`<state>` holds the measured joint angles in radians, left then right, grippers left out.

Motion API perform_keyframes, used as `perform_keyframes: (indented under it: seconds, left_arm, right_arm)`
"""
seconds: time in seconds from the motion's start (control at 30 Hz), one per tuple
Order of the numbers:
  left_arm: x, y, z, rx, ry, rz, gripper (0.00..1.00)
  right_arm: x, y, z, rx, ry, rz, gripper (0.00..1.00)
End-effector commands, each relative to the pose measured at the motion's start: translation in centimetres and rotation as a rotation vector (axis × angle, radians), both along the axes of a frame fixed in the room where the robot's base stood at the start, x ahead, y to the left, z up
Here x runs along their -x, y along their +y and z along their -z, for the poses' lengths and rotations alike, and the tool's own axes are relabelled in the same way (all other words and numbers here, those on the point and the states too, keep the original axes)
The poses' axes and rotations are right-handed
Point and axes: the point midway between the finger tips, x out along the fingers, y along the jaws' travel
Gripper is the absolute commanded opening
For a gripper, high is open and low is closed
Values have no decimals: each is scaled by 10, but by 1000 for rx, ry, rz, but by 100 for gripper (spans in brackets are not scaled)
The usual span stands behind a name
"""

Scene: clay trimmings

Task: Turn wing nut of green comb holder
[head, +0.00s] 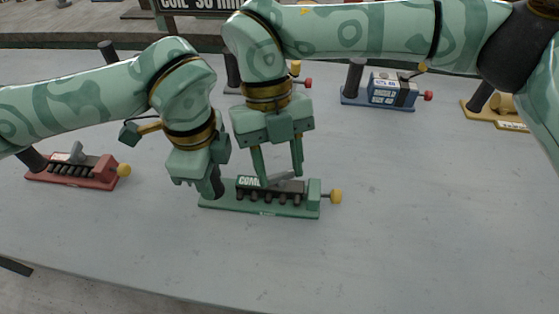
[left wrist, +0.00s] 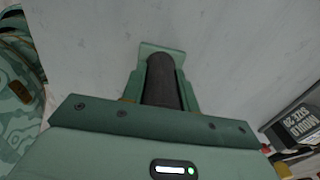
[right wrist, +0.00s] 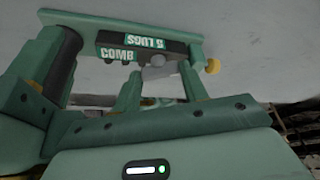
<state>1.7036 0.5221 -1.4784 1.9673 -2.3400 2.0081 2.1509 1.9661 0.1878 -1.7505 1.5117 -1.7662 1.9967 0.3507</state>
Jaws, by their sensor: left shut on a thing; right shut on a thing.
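The green comb holder (head: 225,201) lies in mid-table, a green base with a black comb block (head: 243,183) and a yellow knob (head: 336,196) at its right end. My left gripper (head: 211,184) is shut on the dark upright post (left wrist: 164,82) at the holder's left end. My right gripper (head: 280,178) points down over the comb block, shut on the grey wing nut (head: 279,177). In the right wrist view the wing nut (right wrist: 157,70) lies between the two fingertips. The lower part of the post is hidden by my left gripper in the head view.
A red holder (head: 75,180) with a yellow knob stands at the left. A blue holder (head: 390,92) with a red knob stands at the back right, and a tan one (head: 483,112) at the right edge. The grey table (head: 420,230) is clear in front and to the right.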

Motion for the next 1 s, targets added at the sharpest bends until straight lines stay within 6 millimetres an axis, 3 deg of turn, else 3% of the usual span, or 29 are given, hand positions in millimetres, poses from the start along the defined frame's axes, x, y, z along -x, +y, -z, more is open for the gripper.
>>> perform_keyframes:
  seconds: [0.5,0.53,0.6,0.87,1.0]
  left_arm:
    - [0,0,0,1,-1,2,0]
    - [0,0,0,1,-1,2,0]
    - [0,0,0,1,-1,2,0]
    - [0,0,0,1,-1,1,0]
    - [0,0,0,1,-1,1,0]
  right_arm:
    - [0,1,-1,-1,-1,-18,21]
    - [0,1,-1,-1,-1,-18,52]
    - [0,0,-1,-1,-1,-18,65]
    - [0,0,-1,-1,0,-17,65]
    - [-5,2,-12,0,-3,-17,65]
